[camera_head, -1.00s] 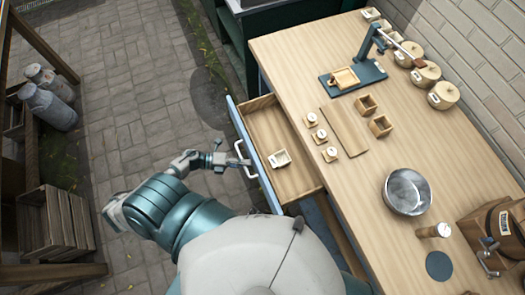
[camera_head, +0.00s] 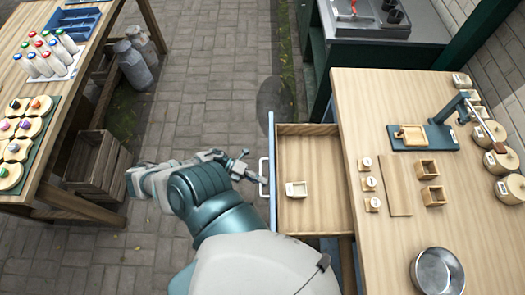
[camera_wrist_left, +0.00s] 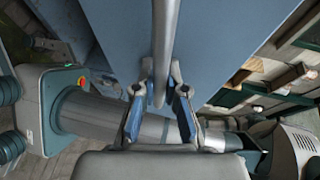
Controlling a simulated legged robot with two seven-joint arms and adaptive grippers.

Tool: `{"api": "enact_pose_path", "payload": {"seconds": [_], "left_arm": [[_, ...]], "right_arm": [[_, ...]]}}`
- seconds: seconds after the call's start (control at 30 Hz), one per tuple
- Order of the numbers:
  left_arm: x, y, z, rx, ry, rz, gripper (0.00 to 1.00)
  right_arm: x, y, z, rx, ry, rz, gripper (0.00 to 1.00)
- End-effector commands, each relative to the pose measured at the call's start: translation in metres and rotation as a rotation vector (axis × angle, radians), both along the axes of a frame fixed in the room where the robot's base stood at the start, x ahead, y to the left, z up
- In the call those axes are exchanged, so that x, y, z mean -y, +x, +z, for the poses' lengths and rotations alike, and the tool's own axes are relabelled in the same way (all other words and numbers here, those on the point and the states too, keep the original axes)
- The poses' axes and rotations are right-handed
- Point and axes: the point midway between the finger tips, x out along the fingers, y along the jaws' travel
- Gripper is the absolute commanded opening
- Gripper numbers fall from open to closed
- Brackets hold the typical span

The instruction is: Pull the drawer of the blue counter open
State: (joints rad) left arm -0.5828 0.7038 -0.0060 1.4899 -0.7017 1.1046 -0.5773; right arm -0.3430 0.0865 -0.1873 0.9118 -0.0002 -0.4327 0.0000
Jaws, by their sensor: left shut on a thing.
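The blue counter's drawer (camera_head: 318,214) is pulled out to the left of the wooden counter top (camera_head: 400,239) in the head view. Its inside is bare wood with a small pale labelled box in it. My left gripper (camera_head: 250,175) is at the pale bar handle (camera_head: 264,171) on the drawer's blue front. In the left wrist view the fingers of my left gripper (camera_wrist_left: 160,106) are closed around the grey handle (camera_wrist_left: 164,50), with the blue drawer front (camera_wrist_left: 225,45) behind it. My right gripper is not in view.
A table with bottles (camera_head: 50,57) and round lidded items stands at the left, with a wooden crate (camera_head: 97,165) and milk cans (camera_head: 131,63) by it. A sink unit (camera_head: 380,20) stands at the back. Paved floor (camera_head: 190,115) left of the drawer is free.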

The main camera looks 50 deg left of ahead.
Motion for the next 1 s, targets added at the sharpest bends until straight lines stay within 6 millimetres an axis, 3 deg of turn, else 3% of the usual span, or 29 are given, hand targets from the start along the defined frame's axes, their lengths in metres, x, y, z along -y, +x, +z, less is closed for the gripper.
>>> {"api": "enact_pose_path", "payload": {"seconds": [0.03,0.07,0.1,0.4,0.53,1.0], "left_arm": [[-0.004,0.005,0.002,0.006,0.006,0.011,0.00],[-0.004,0.005,0.002,0.007,0.006,0.011,0.16],[-0.004,0.005,0.002,0.006,0.006,0.011,0.23],[-0.002,0.002,0.001,0.003,0.002,0.004,0.23],[-0.010,-0.004,0.002,0.000,0.004,0.003,0.23],[-0.094,-0.047,0.019,0.001,0.002,0.007,0.23]], "right_arm": [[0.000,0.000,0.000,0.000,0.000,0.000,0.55],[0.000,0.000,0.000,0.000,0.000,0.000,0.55],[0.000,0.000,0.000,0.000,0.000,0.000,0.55],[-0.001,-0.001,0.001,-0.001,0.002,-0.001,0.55],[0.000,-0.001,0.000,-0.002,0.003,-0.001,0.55],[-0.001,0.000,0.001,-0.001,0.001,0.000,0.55]]}}
